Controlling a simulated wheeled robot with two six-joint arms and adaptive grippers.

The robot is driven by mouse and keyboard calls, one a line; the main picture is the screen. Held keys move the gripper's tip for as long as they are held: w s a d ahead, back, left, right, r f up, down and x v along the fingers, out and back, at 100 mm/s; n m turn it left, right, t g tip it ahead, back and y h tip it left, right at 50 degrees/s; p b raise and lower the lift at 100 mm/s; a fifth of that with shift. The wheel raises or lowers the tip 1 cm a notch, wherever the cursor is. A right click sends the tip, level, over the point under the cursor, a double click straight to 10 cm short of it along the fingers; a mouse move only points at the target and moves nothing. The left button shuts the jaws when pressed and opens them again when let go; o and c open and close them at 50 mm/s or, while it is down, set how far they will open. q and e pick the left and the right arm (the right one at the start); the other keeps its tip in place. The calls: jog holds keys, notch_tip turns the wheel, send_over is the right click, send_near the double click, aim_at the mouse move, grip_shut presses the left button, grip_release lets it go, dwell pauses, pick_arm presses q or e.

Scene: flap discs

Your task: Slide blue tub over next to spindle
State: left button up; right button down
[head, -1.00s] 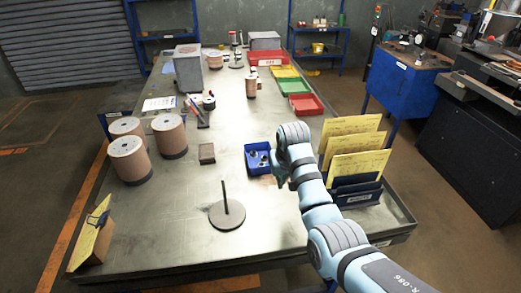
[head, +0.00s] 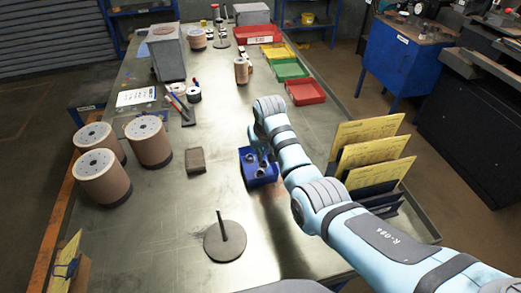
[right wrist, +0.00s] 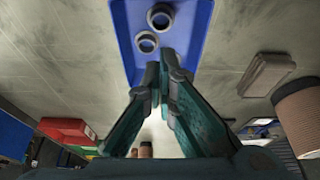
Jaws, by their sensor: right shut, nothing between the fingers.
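The blue tub (head: 262,181) sits on the metal table right of centre, with small metal rings inside. The spindle (head: 220,224), a dark upright rod on a round base (head: 226,243), stands nearer to me and a little left of the tub, with bare table between them. My right gripper (head: 263,148) is shut and empty at the tub's far side. In the right wrist view the closed fingertips (right wrist: 163,66) overlap the tub (right wrist: 191,32) near its edge; I cannot tell whether they touch it. My left gripper is out of view.
A small brown block (head: 195,160) lies left of the tub. Several large tan rolls (head: 148,143) stand at the left. A rack of yellow folders (head: 372,152) is close to the right arm. Red, green and yellow trays (head: 290,69) line the far right edge.

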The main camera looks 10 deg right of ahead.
pick_arm(q)
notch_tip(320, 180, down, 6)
jog(key=b, duration=0.5)
pick_arm(e)
jog(key=x, duration=0.8)
jog(key=shift+d+f, duration=0.15)
jog(key=s+r+p, duration=0.1)
jog(key=s+p, duration=0.1)
jog(key=p, duration=0.2)
jog(key=shift+r+p, duration=0.35)
jog(key=shift+s+p, duration=0.5)
jog(key=shift+s, duration=0.75)
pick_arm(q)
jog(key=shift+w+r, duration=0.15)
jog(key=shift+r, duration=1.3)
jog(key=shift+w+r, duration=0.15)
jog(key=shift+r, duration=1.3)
pick_arm(e)
jog(key=shift+w+f, duration=0.25)
jog(key=shift+f, duration=0.05)
